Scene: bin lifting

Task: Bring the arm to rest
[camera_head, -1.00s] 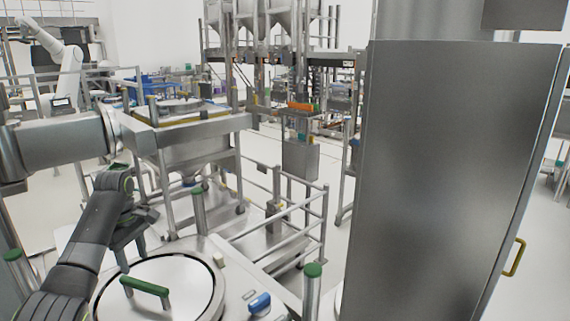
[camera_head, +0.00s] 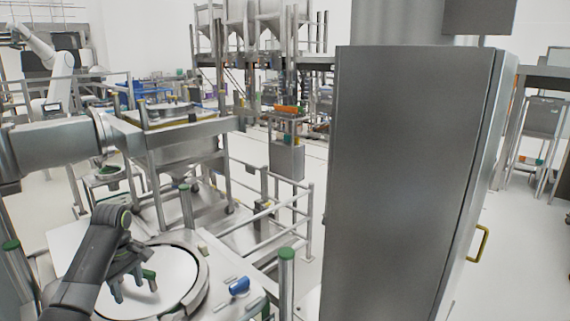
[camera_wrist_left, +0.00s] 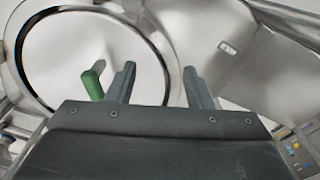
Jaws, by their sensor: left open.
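My left gripper (camera_head: 134,288) hangs over a round steel lid (camera_head: 178,270) at the lower left of the head view. Its two fingers are spread with nothing between them. The lid's green handle (camera_head: 149,274) is partly hidden behind the fingers. In the left wrist view, the open fingers (camera_wrist_left: 160,85) point over the lid's edge, and the green handle (camera_wrist_left: 93,80) stands just left of the left finger, outside the jaws. I cannot tell whether finger and handle touch. My right gripper is not in view.
A tall steel cabinet (camera_head: 400,180) with a yellow handle (camera_head: 478,244) blocks the right side. A green-capped post (camera_head: 286,275) and a blue clamp (camera_head: 239,286) are near the lid. Steel railings (camera_head: 270,215) and a hopper frame (camera_head: 185,150) stand behind. Open floor lies at the far right.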

